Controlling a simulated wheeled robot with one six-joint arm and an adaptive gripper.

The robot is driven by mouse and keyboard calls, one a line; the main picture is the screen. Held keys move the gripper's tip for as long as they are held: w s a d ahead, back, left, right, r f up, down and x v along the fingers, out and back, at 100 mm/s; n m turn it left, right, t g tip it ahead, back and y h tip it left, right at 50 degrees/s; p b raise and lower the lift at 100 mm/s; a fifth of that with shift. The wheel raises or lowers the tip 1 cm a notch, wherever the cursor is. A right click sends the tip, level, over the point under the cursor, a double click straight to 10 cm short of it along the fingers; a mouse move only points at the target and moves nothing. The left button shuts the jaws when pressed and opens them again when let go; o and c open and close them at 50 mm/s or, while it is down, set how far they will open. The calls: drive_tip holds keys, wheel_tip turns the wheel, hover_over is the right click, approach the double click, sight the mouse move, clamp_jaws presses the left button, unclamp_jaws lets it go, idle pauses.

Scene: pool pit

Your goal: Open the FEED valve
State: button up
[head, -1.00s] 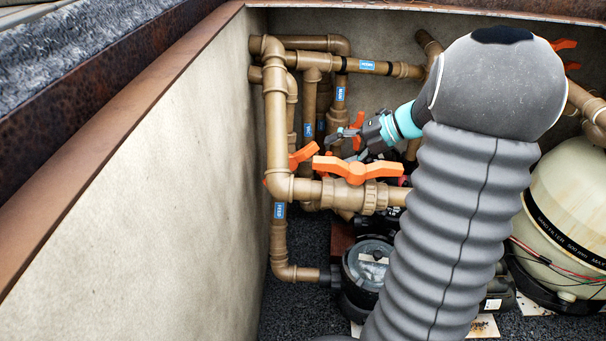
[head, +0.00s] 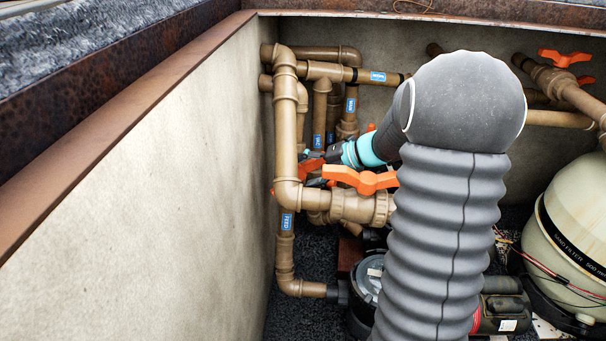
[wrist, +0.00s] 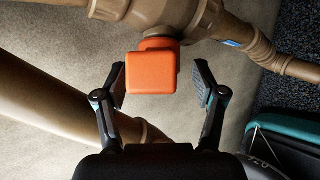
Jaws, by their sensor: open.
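The FEED label (head: 287,221) is on a vertical brown pipe at the left, below an elbow. From that elbow a pipe runs right to a valve with a large orange handle (head: 365,179). A second orange handle (head: 311,169) shows just behind it to the left. My gripper (head: 320,168) is low beside these two handles, its fingers largely hidden in the head view. In the wrist view my open gripper (wrist: 160,80) has a blocky orange handle end (wrist: 152,73) between its fingers, with a gap on each side. I cannot tell for sure which valve this handle belongs to.
Brown pipes crowd around my gripper. The concrete wall (head: 170,190) is near on the left. A pump (head: 368,275) sits below and a sand filter (head: 575,225) at the right.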

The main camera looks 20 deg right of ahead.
drive_tip(key=shift+w+a+f, duration=0.25)
drive_tip(key=shift+a+f, duration=0.05)
drive_tip(key=shift+a, duration=0.1)
clamp_jaws()
